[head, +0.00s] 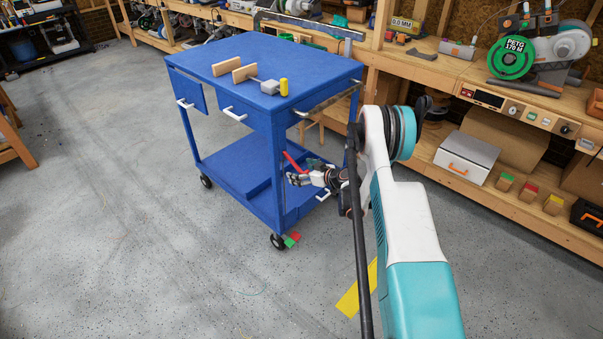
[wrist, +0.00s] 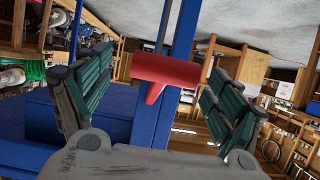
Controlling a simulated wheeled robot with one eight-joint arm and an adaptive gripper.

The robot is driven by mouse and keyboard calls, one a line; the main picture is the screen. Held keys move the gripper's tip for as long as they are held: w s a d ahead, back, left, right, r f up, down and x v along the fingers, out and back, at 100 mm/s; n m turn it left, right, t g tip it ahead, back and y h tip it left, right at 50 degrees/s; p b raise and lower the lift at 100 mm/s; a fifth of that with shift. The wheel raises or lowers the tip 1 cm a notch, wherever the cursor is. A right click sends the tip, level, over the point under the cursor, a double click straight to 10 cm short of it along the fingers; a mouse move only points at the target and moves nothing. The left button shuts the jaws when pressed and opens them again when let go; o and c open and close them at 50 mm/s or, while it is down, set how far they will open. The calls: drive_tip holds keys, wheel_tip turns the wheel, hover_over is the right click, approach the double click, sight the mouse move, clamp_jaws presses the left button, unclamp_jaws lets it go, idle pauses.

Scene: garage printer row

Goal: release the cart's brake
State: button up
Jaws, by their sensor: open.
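The blue cart (head: 300,62) stands on the floor left of my arm. A red bar (head: 291,160) shows at its side, near the lower shelf; in the wrist view a red T-shaped handle (wrist: 168,70) lies between my fingers, in front of a blue post. My gripper (head: 300,175) is open beside the cart, close to the red bar. In the wrist view its dark green-padded fingers (wrist: 157,78) stand apart on both sides of the handle; I see no clear contact. A small red and green piece (head: 292,239) sits by the cart's front caster (head: 277,241).
A yellow floor strip (head: 349,300) lies near my arm. The floor at left is clear.

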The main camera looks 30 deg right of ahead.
sight(297, 165)
drive_tip(key=c, duration=1.6)
drive_tip(key=shift+o, duration=0.2)
drive_tip(key=shift+s+d+r+g+h+p, duration=0.15)
drive_tip(key=shift+r+g+h+p, duration=0.1)
drive_tip(key=shift+r+g+p, duration=0.4)
drive_tip(key=shift+s+a+r+g+h+p, duration=0.15)
drive_tip(key=shift+r+g+h+p, duration=0.1)
drive_tip(key=shift+r+g+p, duration=0.4)
wheel_tip(297, 165, up, 3)
drive_tip(key=g+h+p, duration=0.1)
drive_tip(key=g+p, duration=0.1)
drive_tip(key=g, duration=0.1)
drive_tip(key=shift+d+r, duration=0.1)
drive_tip(key=shift+r, duration=0.05)
drive_tip(key=r+g, duration=0.1)
drive_tip(key=g, duration=0.1)
drive_tip(key=w+r+g+h+p, duration=0.1)
drive_tip(key=shift+r+g, duration=0.4)
drive_tip(key=shift+c, duration=0.2)
drive_tip(key=shift+w+a+r+p, duration=0.2)
drive_tip(key=shift+r+p, duration=0.15)
drive_tip(key=shift+r, duration=0.1)
drive_tip(key=shift+c, duration=0.4)
drive_tip(key=shift+w+r, duration=0.1)
drive_tip(key=shift+w, duration=0.05)
